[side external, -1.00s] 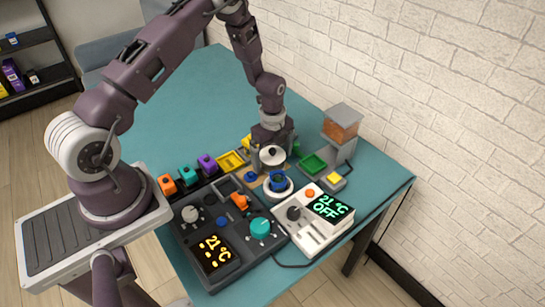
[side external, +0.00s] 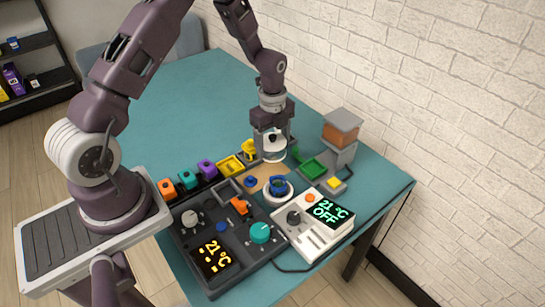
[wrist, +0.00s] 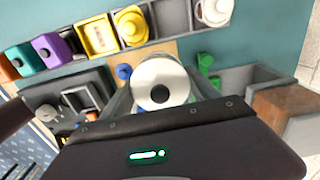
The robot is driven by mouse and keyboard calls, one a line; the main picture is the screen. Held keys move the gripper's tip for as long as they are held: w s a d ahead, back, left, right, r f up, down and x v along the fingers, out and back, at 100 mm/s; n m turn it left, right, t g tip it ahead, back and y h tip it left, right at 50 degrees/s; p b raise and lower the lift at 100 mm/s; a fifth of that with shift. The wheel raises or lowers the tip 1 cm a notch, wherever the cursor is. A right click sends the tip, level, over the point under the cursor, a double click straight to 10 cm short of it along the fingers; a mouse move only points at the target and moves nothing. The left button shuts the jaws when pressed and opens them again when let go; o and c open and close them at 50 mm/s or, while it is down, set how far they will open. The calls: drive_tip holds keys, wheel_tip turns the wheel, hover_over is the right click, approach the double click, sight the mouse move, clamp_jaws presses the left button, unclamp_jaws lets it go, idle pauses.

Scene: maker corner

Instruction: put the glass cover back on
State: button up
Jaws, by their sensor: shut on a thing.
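The glass cover (side external: 273,153) is a clear cylinder with a white top and a black knob. In the wrist view the cover's white top (wrist: 150,73) fills the middle, between my fingers. Below the cover in the side view, a blue piece (side external: 278,184) sits in a round white-rimmed base (side external: 289,191) on the table. The base is clear of the cover there. In the wrist view the cover and my gripper hide most of it.
A black control panel (side external: 226,275) and a white controller (side external: 300,240) stand in front. Orange, teal and purple blocks (side external: 207,168) and a yellow tray (side external: 231,165) line the left.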

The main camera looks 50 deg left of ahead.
drive_tip(key=r, duration=0.1)
drive_tip(key=d+r, duration=0.1)
drive_tip(key=shift+s+r, duration=0.25)
drive_tip(key=shift+r, duration=0.1)
drive_tip(key=m, duration=0.2)
approach(278, 180)
drive_tip(key=d+f, duration=0.1)
drive_tip(key=shift+s+d+f, duration=0.1)
drive_tip(key=shift+s+f, duration=0.1)
drive_tip(key=shift+f, duration=0.9)
drive_tip(key=shift+s+d+f, duration=0.1)
drive_tip(key=shift+s+f, duration=0.05)
drive_tip(key=shift+f, duration=0.95)
drive_tip(key=shift+s+f, duration=0.2)
drive_tip(key=shift+f, duration=0.9)
drive_tip(key=shift+f, duration=0.15)
drive_tip(key=o, duration=1.6)
drive_tip(key=shift+c, duration=0.2)
